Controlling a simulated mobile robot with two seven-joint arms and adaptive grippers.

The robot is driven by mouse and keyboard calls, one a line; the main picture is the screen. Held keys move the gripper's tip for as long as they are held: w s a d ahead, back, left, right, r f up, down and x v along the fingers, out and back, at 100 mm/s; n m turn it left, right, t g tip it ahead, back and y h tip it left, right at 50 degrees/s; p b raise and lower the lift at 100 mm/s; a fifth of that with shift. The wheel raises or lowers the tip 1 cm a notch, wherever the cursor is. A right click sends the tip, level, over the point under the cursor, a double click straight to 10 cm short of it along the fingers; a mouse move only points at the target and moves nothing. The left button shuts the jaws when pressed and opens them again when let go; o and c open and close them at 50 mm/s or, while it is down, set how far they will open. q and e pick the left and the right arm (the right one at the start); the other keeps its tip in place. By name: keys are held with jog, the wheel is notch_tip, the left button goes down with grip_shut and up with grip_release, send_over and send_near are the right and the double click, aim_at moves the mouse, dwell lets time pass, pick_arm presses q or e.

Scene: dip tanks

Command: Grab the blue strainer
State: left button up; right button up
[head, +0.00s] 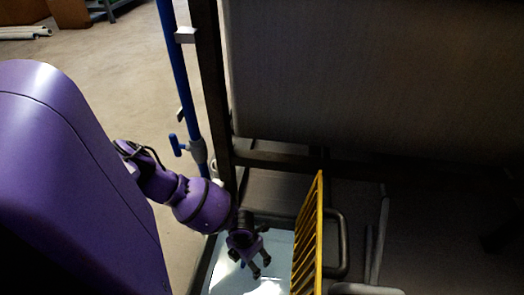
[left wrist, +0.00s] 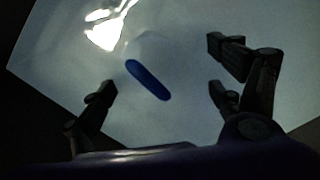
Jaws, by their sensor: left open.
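A slim blue oblong (left wrist: 148,80) with rounded ends shows in the left wrist view, lying slanted against a pale surface. It may be the blue strainer or its handle; I see no mesh or bowl. My left gripper (head: 256,266) is open and points down over the pale tank (head: 222,280). In the left wrist view its dark fingers (left wrist: 160,88) stand apart on both sides of the blue oblong, with nothing held. Whether they are level with it I cannot tell. My right gripper is not in view.
A yellow slatted rack (head: 308,235) stands just right of my left gripper, beside a grey bent tube (head: 342,245). A dark frame post (head: 212,90), a blue pipe with a tap (head: 178,85) and a large grey panel (head: 370,80) rise behind. Floor is open at left.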

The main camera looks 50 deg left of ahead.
pick_arm(q)
jog(key=shift+w+a+f+m, duration=0.3)
jog(key=shift+a+f+m, duration=0.15)
jog(key=shift+f, duration=0.1)
jog(key=shift+a+f+b, duration=0.15)
jog(key=shift+f+b, duration=0.15)
jog(key=shift+b, duration=0.05)
notch_tip(320, 180, down, 2)
jog(key=shift+s+f+b, duration=0.1)
jog(key=shift+s+b, duration=0.05)
jog(key=shift+b, duration=0.35)
jog(key=f, duration=0.1)
jog(key=f+b, duration=0.1)
jog(key=f, duration=0.1)
jog(key=f+b, duration=0.1)
jog(key=shift+s+a+f, duration=0.1)
jog(key=shift+s+f, duration=0.15)
jog(key=shift+f, duration=0.05)
jog(key=c, duration=1.2)
jog(key=shift+c, duration=0.2)
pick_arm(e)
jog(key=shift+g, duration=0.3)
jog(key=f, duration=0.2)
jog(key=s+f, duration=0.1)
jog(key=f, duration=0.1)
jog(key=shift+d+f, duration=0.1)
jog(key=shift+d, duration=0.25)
pick_arm(q)
jog(key=shift+r, duration=0.15)
